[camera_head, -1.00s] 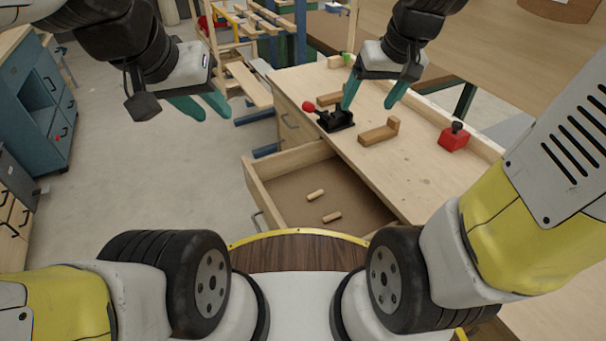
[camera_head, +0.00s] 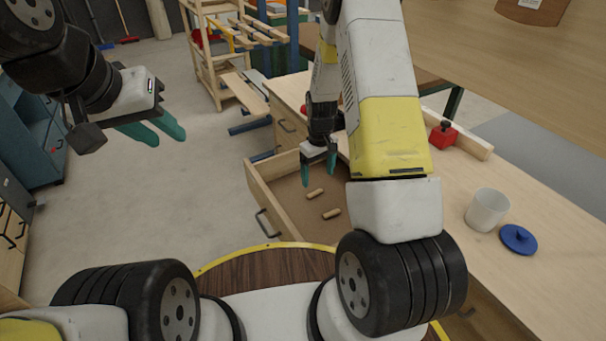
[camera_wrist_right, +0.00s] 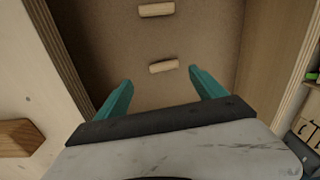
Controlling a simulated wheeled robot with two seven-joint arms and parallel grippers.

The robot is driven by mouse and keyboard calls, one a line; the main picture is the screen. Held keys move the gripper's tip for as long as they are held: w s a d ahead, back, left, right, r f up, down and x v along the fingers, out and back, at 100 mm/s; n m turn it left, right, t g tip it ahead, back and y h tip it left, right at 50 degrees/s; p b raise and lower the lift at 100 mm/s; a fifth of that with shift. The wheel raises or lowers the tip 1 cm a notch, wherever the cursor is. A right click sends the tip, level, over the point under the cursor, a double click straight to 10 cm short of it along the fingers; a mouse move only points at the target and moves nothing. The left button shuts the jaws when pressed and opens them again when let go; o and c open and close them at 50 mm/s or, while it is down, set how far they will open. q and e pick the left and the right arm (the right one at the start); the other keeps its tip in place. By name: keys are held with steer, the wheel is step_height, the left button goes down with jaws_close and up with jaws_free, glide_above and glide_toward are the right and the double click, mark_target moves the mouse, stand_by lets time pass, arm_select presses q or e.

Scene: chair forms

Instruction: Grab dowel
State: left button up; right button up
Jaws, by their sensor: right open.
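Two short wooden dowels lie apart on the floor of an open drawer (camera_head: 254,190). In the head view the farther dowel (camera_head: 315,194) is just below my right gripper's tips, and the nearer dowel (camera_head: 331,213) is closer to me. The wrist view shows one dowel (camera_wrist_right: 163,66) ahead of the gap between the fingers and another dowel (camera_wrist_right: 156,10) at the top edge. My right gripper (camera_head: 318,176) is open and empty, pointing down over the drawer. My left gripper (camera_head: 160,133) hangs over the floor at the left, its fingers apart and empty.
The drawer walls stand close around my right gripper. Open floor (camera_head: 205,195) lies left of the drawer.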

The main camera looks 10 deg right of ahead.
mark_target(315, 192)
steer(key=f, duration=0.7)
steer(key=shift+a, duration=0.4)
steer(key=c, duration=1.4)
steer(key=shift+r, duration=0.1)
